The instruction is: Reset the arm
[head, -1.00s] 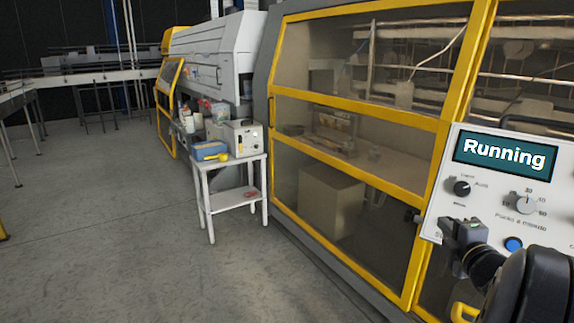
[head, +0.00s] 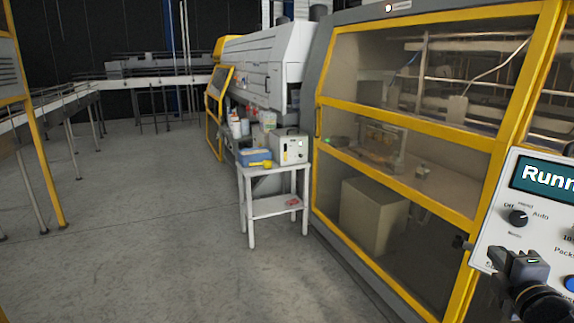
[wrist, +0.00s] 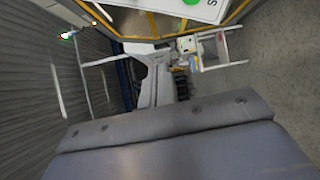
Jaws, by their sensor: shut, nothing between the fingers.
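My gripper (head: 508,264) is at the lower right of the head view, at the end of my dark arm. It is shut and empty. It shows in front of the lower left part of the white control panel (head: 490,240); whether it touches the panel cannot be told. The panel's screen (head: 548,180) reads "Runn", with the rest cut off by the picture's edge. A dark selector knob (head: 518,217) and part of a blue button (head: 569,283) show below it. In the wrist view, a corner of a white panel (wrist: 207,12) with a green button (wrist: 191,2) shows at the top.
The yellow-framed case packer (head: 395,172) fills the right side. A small white table (head: 250,205) in front of it holds a beige box (head: 290,148) and a blue container (head: 254,156). Conveyors (head: 60,105) stand at the back left. The grey floor (head: 150,235) between is clear.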

